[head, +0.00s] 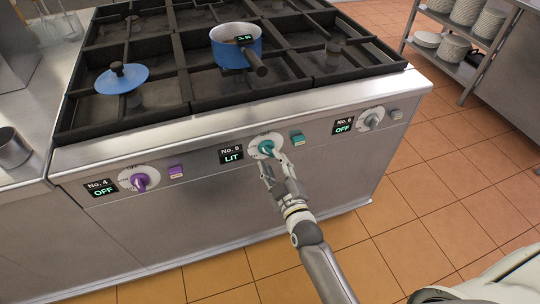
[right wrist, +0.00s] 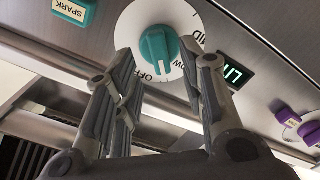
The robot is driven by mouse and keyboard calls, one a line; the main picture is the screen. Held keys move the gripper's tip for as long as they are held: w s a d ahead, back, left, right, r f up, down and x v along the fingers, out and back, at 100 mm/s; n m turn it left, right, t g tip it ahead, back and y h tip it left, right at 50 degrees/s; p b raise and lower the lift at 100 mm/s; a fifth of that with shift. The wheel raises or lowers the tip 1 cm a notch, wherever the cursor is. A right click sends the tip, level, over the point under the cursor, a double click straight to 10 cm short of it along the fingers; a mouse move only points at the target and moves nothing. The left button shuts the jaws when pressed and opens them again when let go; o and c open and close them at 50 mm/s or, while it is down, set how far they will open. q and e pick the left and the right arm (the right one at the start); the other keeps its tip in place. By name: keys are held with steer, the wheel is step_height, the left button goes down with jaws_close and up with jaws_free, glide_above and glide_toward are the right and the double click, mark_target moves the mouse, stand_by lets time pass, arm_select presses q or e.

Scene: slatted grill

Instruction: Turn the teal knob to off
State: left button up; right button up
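The teal knob (head: 266,147) sits on a white dial on the stove's front panel, beside a display (head: 232,156) that reads "No. 5 LIT". My right gripper (head: 273,166) is at this knob, coming from below. In the right wrist view the teal knob (right wrist: 158,50) shows between the tips of my right gripper (right wrist: 160,62), which are spread apart on either side of it. I cannot tell whether they touch it. "OFF" and "LOW" are printed close to the knob's lower side in that view; its exact setting is unclear. My left gripper is not in view.
A purple knob (head: 140,182) and a grey knob (head: 372,119) flank it, both with displays reading OFF. A teal spark button (head: 297,138) is close to its right. A blue pot (head: 236,45) stands on the grates, its handle toward the front. The floor before the stove is clear.

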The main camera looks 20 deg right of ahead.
mark_target(269, 154)
steer(key=shift+w+a, duration=0.1)
steer(key=shift+w, duration=1.55)
steer(key=shift+c, duration=0.4)
jaws_close()
